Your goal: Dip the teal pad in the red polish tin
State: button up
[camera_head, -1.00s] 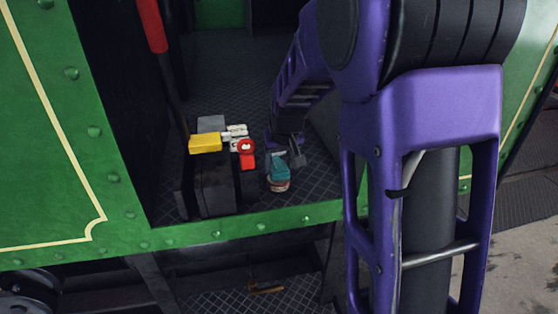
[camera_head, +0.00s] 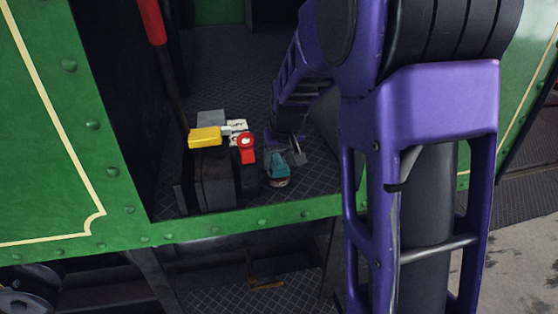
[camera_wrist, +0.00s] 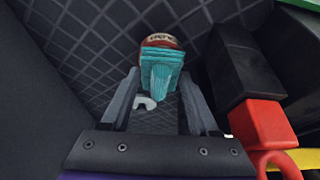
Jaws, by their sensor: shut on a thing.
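The teal pad (camera_head: 278,162) is in my gripper (camera_head: 283,152) on the tram's dark floor. In the wrist view the pad (camera_wrist: 161,84) sits between the two fingers of my gripper (camera_wrist: 159,76), with its ribbed handle facing the camera. The red polish tin (camera_head: 280,182) stands on the floor directly at the pad's far end. In the wrist view the tin (camera_wrist: 160,41) shows its red rim and pale lettered label just beyond the pad, which hides part of it. I cannot tell how far the pad is inside the tin.
The green riveted sill (camera_head: 262,223) runs along the front. Patterned floor (camera_head: 306,182) is bare to the tin's right.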

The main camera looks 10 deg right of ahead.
aim_at(279, 160)
jog(key=shift+f, duration=0.5)
dwell(1.2)
jog(key=shift+r, duration=0.1)
jog(key=shift+r+p, duration=2.4)
jog(key=shift+r, duration=1.1)
jog(key=shift+s+f, duration=0.1)
